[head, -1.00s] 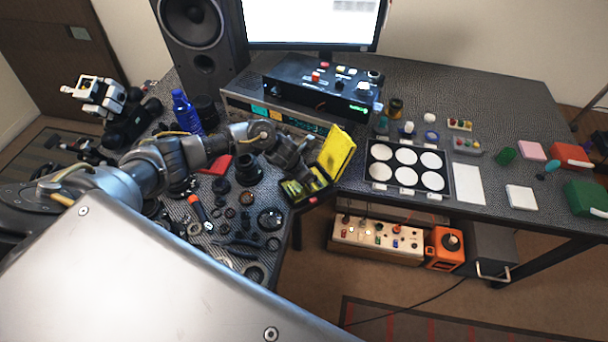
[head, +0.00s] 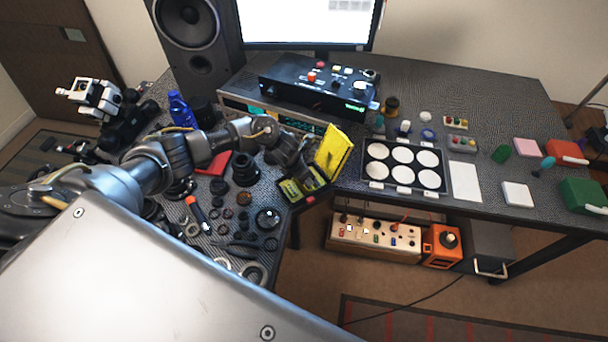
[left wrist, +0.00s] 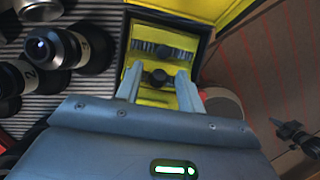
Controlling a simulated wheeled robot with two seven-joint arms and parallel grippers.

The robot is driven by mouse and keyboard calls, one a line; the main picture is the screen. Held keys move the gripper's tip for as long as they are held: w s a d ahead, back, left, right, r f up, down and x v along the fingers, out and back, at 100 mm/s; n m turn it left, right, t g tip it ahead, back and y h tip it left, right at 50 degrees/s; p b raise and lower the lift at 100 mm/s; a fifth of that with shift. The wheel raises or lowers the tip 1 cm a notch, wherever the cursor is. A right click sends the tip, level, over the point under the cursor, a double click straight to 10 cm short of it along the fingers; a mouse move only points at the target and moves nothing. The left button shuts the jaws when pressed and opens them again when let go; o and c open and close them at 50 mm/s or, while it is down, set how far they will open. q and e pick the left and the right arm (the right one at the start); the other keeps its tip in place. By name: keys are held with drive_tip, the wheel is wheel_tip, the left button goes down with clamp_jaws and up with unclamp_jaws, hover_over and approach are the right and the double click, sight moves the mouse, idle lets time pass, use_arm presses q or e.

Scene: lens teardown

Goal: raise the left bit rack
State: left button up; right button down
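The small open case (head: 313,192) is black outside and yellow inside, with its yellow lid (head: 334,150) standing up, at the front edge of the bench. In the left wrist view the case's yellow inside (left wrist: 150,98) holds a rack of dark bits (left wrist: 165,50) and a black knob (left wrist: 158,77). I cannot tell which rack is the left one. My left gripper (left wrist: 158,84) reaches into or just over the case; its fingers are apart, either side of the knob, with gaps showing. In the head view the gripper (head: 303,178) hides part of the case. My right gripper is out of view.
Black lens parts (head: 245,168) and loose rings crowd the bench left of the case. A tray with white discs (head: 405,186) lies to the right. A black control box (head: 318,85) stands behind. The bench edge drops off just in front of the case.

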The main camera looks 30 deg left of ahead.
use_arm(q)
drive_tip(key=shift+r, duration=0.15)
drive_tip(key=v, duration=1)
drive_tip(key=shift+r+b, duration=0.25)
drive_tip(key=shift+b, duration=0.1)
drive_tip(key=shift+s, duration=0.1)
